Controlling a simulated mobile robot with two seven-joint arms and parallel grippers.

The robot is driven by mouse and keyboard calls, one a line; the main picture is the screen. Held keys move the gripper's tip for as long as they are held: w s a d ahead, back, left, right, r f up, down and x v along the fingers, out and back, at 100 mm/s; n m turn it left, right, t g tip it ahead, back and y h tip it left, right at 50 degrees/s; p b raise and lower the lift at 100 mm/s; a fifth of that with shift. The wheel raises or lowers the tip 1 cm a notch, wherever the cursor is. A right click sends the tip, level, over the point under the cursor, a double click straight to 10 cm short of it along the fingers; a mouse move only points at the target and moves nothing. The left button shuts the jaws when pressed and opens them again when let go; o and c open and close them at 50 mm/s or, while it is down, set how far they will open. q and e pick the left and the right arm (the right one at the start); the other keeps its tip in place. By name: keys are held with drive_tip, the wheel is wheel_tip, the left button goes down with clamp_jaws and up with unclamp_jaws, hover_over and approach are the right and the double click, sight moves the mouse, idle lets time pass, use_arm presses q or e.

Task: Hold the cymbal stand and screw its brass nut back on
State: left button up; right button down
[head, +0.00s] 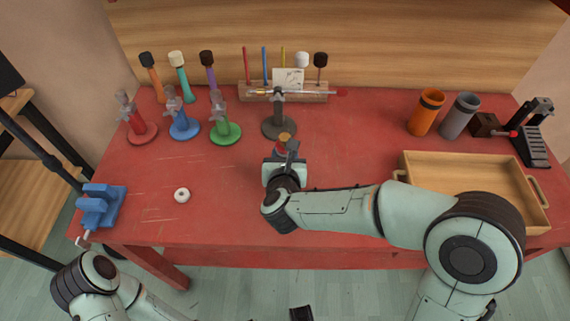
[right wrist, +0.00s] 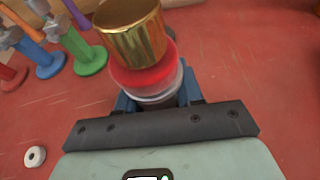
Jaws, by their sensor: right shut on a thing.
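My right gripper (head: 284,153) is over the middle of the table, shut on a brass-topped piece. In the right wrist view, the piece has a gold cylinder (right wrist: 132,30) above a red collar (right wrist: 145,75) and a silvery grey ring. The gripper's blue fingers (right wrist: 155,100) close on its lower part. The gold also shows in the head view (head: 285,138). The piece's lower end is hidden, so I cannot tell what it stands on. Just behind it is an upright stand (head: 279,126) with a round dark grey base. My left arm enters at the lower left; its gripper is out of view.
Red, blue and green-based stands (head: 222,130) are at left, near a white ring (head: 182,195) and a blue vise (head: 99,205). A wooden rack (head: 238,93) is behind. A wooden tray (head: 408,161), cups (head: 425,118) and a black device (head: 532,145) are right.

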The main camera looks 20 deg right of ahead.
wheel_tip(320, 180, down, 4)
drive_tip(key=shift+f+b, duration=0.1)
drive_tip(key=shift+b, duration=0.3)
drive_tip(key=c, duration=0.7)
unclamp_jaws()
drive_tip(key=v, duration=1.2)
drive_tip(key=shift+f, duration=0.1)
